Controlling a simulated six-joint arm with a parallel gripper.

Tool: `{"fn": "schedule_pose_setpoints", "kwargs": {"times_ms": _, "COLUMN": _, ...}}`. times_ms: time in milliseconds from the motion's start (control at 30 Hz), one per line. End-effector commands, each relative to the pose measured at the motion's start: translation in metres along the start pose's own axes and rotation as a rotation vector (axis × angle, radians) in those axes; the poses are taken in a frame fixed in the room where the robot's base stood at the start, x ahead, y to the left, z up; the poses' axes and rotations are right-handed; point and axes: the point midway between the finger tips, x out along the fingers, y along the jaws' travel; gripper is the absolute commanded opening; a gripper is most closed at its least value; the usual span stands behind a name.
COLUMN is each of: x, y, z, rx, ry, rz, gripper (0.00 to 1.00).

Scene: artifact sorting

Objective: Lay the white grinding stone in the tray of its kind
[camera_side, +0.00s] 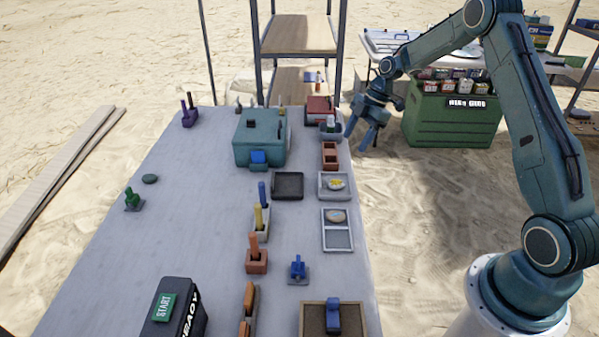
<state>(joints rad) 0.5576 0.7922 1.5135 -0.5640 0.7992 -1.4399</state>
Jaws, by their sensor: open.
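My gripper (360,133) hangs off the table's right edge near its far end, fingers pointing down, open and empty. I cannot tell surely which thing is the white grinding stone. A small whitish piece (330,121) stands in a grey-blue holder (337,136), just left of my gripper. A pale tray (322,193) holds a round white-and-yellow piece (335,184). Below it, a pale tray with compartments (338,238) holds a round tan piece (336,216) in its far part. A black square tray (288,187) looks empty.
A teal box (253,146) and a red box (320,106) stand at the far end. Coloured upright pieces in holders, such as an orange one (256,262), line the middle. A dark START box (177,308) is at the front. The table's left part (135,250) is mostly clear.

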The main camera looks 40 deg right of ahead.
Motion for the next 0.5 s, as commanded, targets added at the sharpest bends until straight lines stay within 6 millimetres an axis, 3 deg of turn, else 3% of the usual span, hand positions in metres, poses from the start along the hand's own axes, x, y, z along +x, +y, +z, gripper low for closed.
{"fn": "schedule_pose_setpoints", "kwargs": {"times_ms": 267, "x": -0.055, "y": -0.022, "z": -0.057, "rx": 0.146, "ry": -0.063, "rz": 0.047, "gripper": 0.58}}
{"fn": "schedule_pose_setpoints", "kwargs": {"times_ms": 500, "x": -0.097, "y": -0.055, "z": -0.102, "rx": 0.293, "ry": -0.105, "rz": 0.101, "gripper": 0.58}}
